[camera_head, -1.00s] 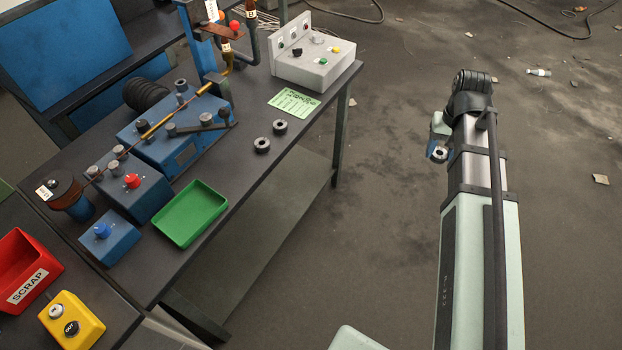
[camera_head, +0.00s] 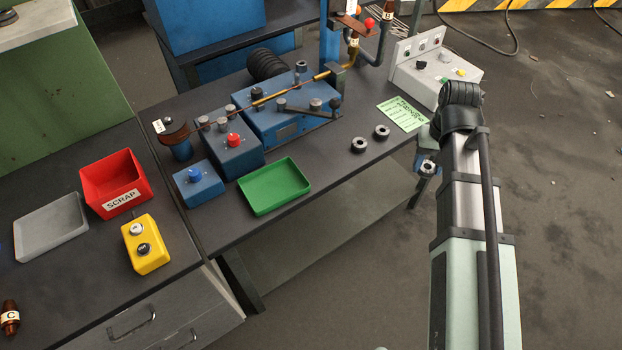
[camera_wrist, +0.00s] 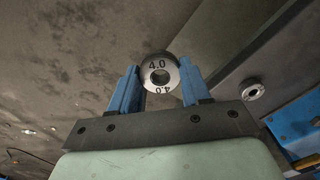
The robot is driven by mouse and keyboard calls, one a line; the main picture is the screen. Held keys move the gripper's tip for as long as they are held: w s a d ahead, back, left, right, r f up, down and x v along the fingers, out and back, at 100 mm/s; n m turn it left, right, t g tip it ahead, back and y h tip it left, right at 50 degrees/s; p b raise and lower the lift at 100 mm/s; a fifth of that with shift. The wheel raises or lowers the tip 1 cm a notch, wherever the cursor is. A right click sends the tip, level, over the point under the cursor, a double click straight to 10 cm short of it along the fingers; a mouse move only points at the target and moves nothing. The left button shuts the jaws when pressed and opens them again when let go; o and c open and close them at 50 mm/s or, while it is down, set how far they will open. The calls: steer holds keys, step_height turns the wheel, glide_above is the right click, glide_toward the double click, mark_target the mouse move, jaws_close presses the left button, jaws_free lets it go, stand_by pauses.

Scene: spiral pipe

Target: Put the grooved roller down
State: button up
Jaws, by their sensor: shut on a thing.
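The grooved roller (camera_wrist: 160,64) is a steel ring with a centre hole, marked "4.0" on its face. It sits between the two blue fingers of my gripper (camera_wrist: 159,84), which are shut on it. In the head view the held roller (camera_head: 428,166) shows just left of my arm, at the right end of the bench. My gripper is mostly hidden there by the wrist. Two similar rollers (camera_head: 359,145) (camera_head: 382,131) lie on the dark bench top (camera_head: 330,180), left of my gripper. One loose roller also shows in the wrist view (camera_wrist: 252,90).
A green tray (camera_head: 272,188) lies near the bench's front edge. A green note (camera_head: 401,114) and a grey control box (camera_head: 436,75) are behind the rollers. A blue bending machine (camera_head: 285,120) stands further left, then a red scrap bin (camera_head: 112,185).

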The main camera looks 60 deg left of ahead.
steer(key=s+a+r+n, duration=0.1)
steer(key=s+a+n, duration=0.2)
steer(key=s+a, duration=1)
steer(key=r+n, duration=0.2)
steer(key=n, duration=0.4)
glide_above(274, 187)
steer(key=shift+d+f, duration=0.1)
steer(key=shift+f, duration=4.65)
steer(key=shift+f, duration=0.1)
steer(key=o, duration=1.1)
steer(key=shift+c, duration=0.2)
step_height(274, 187, up, 12)
